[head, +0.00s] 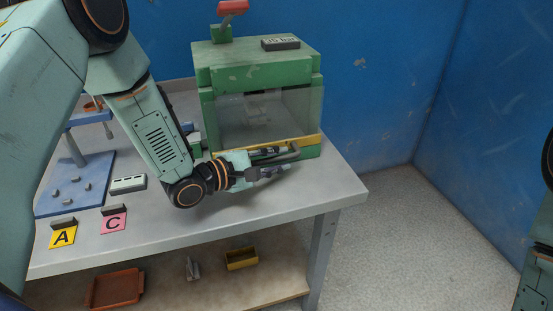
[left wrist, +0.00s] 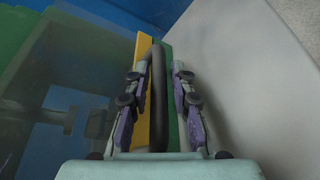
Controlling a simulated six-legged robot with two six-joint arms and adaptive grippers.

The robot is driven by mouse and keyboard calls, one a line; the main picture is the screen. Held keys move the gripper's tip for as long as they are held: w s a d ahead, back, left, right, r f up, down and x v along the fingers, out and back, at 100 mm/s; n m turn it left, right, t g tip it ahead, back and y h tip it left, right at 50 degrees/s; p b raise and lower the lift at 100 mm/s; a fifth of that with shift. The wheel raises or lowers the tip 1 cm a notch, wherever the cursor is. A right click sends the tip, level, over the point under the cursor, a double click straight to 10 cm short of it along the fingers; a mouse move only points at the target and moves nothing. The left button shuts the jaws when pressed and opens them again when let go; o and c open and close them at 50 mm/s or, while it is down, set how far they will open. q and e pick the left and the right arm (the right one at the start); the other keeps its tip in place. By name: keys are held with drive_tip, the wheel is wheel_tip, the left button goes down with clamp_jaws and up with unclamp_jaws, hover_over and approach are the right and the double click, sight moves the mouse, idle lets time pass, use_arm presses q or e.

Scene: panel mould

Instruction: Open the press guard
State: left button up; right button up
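The press (head: 255,70) is a green box on the table with a clear guard (head: 265,117) down over its front. A yellow strip (head: 312,141) runs along the guard's lower edge and carries a dark bar handle (head: 292,155). My left gripper (head: 276,161) is at this handle, in front of the press. In the left wrist view the handle (left wrist: 158,95) runs between the two purple-padded fingers of the gripper (left wrist: 162,68). The fingers are apart, with a gap visible on the handle's right side; contact on its left is unclear. My right gripper is out of view.
A red-topped lever (head: 233,7) and a dark labelled block (head: 281,43) are on top of the press. Yellow A (head: 63,236) and pink C (head: 113,222) cards lie at the table's front left. The table's right end (head: 335,185) is clear.

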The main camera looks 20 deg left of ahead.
use_arm(q)
drive_tip(key=shift+a, duration=0.15)
clamp_jaws()
drive_tip(key=shift+f, duration=0.1)
idle(0.3)
